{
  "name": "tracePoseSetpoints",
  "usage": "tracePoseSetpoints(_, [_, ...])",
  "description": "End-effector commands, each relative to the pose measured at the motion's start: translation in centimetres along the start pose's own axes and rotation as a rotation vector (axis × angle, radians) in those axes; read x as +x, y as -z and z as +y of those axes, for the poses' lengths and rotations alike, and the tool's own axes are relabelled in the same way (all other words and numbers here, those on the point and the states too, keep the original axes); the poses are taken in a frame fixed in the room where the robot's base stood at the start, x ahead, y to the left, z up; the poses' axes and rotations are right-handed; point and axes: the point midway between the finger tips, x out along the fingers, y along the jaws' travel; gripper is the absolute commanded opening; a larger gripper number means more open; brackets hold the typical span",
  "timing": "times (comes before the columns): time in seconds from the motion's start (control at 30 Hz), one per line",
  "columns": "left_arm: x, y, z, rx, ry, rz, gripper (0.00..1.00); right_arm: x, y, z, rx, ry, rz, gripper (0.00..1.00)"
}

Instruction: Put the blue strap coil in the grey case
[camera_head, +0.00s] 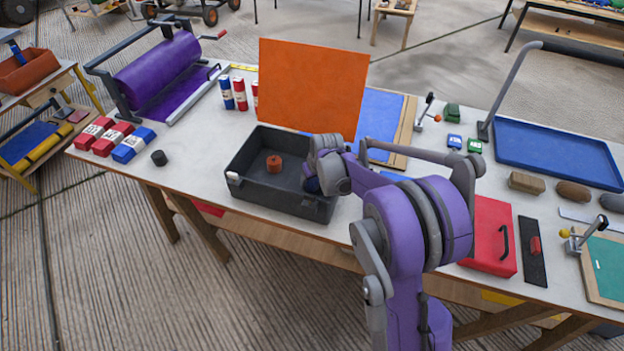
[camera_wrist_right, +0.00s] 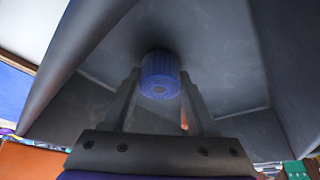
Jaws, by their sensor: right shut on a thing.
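The grey case (camera_head: 285,206) is an open dark box on the white table in the head view. Its walls and floor fill much of the right wrist view (camera_wrist_right: 225,50). My right gripper (camera_wrist_right: 160,78) is shut on the blue strap coil (camera_wrist_right: 160,84), which sits between its two fingers. I cannot tell whether the coil touches the case floor. My left gripper is not in view.
An orange-brown coil (camera_head: 273,164) lies in the case. An orange panel (camera_head: 312,85) stands upright behind it. A small black cylinder (camera_head: 159,158) and red and blue packs (camera_head: 134,145) lie to the left. A red box (camera_head: 490,236) lies to the right of my arm.

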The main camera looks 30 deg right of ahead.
Motion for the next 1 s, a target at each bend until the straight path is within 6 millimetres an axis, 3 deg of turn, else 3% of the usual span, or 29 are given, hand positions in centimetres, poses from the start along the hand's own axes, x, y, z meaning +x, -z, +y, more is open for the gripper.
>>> tracePoseSetpoints(0.17, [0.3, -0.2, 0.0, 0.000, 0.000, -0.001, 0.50, 0.3, -0.1, 0.0, 0.000, 0.000, 0.000, 0.00])
tracePoseSetpoints(0.2, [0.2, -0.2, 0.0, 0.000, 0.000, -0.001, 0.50, 0.3, -0.1, 0.0, 0.000, 0.000, 0.000, 0.63])
tracePoseSetpoints(0.33, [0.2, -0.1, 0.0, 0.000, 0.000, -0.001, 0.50, 0.2, -0.1, 0.0, 0.000, 0.000, 0.000, 0.87])
tracePoseSetpoints(0.73, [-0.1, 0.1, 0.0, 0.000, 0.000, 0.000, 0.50, -0.5, 0.1, 0.0, 0.000, 0.000, 0.000, 0.88])
tracePoseSetpoints(1.0, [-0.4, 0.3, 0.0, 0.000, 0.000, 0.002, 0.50, -5.7, 0.0, 0.0, 0.000, 0.000, 0.000, 0.88])
